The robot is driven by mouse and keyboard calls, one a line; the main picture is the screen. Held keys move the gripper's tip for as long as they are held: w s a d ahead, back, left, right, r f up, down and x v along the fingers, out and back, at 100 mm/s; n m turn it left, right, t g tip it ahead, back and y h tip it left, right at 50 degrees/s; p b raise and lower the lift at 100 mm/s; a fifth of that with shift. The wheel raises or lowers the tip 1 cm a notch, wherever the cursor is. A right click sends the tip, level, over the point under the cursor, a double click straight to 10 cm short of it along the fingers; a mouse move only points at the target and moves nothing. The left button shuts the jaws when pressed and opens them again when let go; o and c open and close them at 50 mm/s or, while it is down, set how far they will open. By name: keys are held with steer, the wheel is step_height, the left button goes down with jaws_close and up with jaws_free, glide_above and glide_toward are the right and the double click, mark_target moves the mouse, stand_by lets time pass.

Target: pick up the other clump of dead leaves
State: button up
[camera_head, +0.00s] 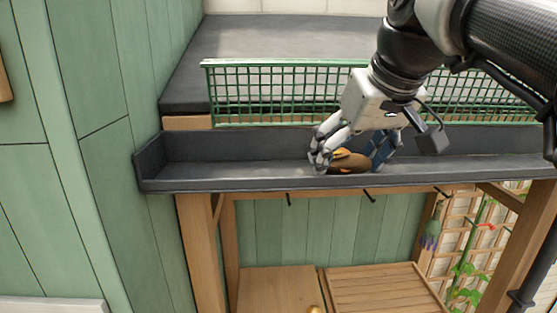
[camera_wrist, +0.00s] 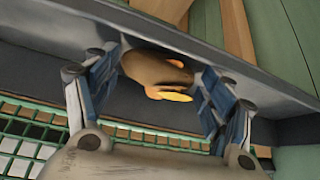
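A brown clump of dead leaves (camera_head: 347,164) with orange and yellow leaf edges lies in the long dark gutter-like trough (camera_head: 230,184). In the wrist view, the clump (camera_wrist: 150,68) is between the two blue-padded fingers of my gripper (camera_wrist: 160,78). My gripper (camera_head: 350,158) reaches down into the trough with its fingers spread on either side of the clump. A small gap shows at the right finger; the left finger is very close to the clump, and I cannot tell if it touches. No second clump is in view.
A green wire mesh (camera_head: 285,92) stands behind the trough, with a dark bench top (camera_head: 270,40) beyond it. Small dark hooks (camera_head: 369,196) hang below the trough's front edge. A green plank wall (camera_head: 90,150) closes the left side. The trough left of my gripper is empty.

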steer(key=c, duration=0.6)
steer(key=shift+c, duration=0.2)
